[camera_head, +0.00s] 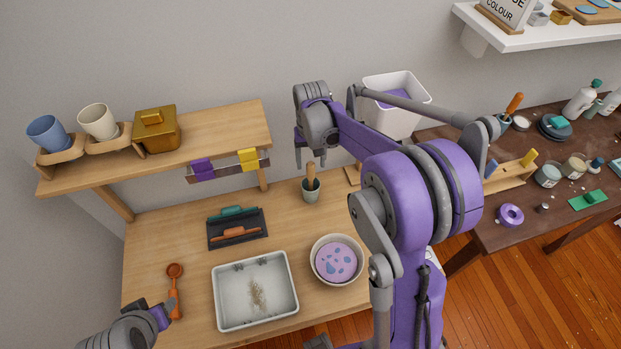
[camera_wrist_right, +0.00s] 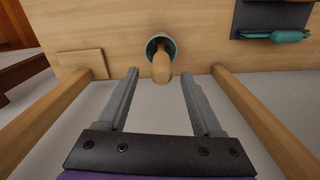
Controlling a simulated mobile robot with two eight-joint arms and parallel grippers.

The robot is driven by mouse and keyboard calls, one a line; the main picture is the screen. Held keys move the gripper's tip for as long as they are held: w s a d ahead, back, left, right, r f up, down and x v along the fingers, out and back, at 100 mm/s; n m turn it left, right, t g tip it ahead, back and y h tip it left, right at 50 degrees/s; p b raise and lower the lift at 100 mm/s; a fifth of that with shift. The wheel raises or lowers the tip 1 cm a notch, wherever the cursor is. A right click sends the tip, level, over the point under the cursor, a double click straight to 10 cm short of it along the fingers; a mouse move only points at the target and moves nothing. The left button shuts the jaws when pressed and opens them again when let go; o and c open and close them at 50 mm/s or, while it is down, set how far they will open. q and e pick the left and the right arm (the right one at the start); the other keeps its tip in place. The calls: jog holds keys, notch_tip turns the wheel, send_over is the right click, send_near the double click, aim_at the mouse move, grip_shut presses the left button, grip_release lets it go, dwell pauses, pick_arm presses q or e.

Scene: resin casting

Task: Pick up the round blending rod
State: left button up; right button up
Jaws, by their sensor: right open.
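A wooden rod with a rounded end (camera_head: 311,175), which looks like the round blending rod, stands upright in a small grey-green cup (camera_head: 311,193) on the wooden bench. In the right wrist view the rod (camera_wrist_right: 161,68) points toward the camera from the cup (camera_wrist_right: 153,45). My right gripper (camera_head: 305,155) is open and empty above and beside the rod. In the right wrist view its two fingers (camera_wrist_right: 160,76) lie either side of the rod, with gaps on both sides. My left gripper (camera_head: 160,312) is low at the left; its jaw opening is unclear.
A shelf (camera_head: 225,120) bears cups and a gold box, with a post (camera_head: 263,180) left of the cup. A dark tray (camera_head: 237,243) with coloured tools, a white tray (camera_head: 256,322), a bowl (camera_head: 318,280) and an orange spoon (camera_head: 174,285) are on the bench. A dark table (camera_head: 470,215) stands right.

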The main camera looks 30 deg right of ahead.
aim_at(311, 173)
jog(key=f, duration=0.3)
jog(key=shift+s+a+f, duration=0.2)
jog(key=shift+s+f, duration=0.1)
jog(key=shift+f, duration=0.55)
grip_shut()
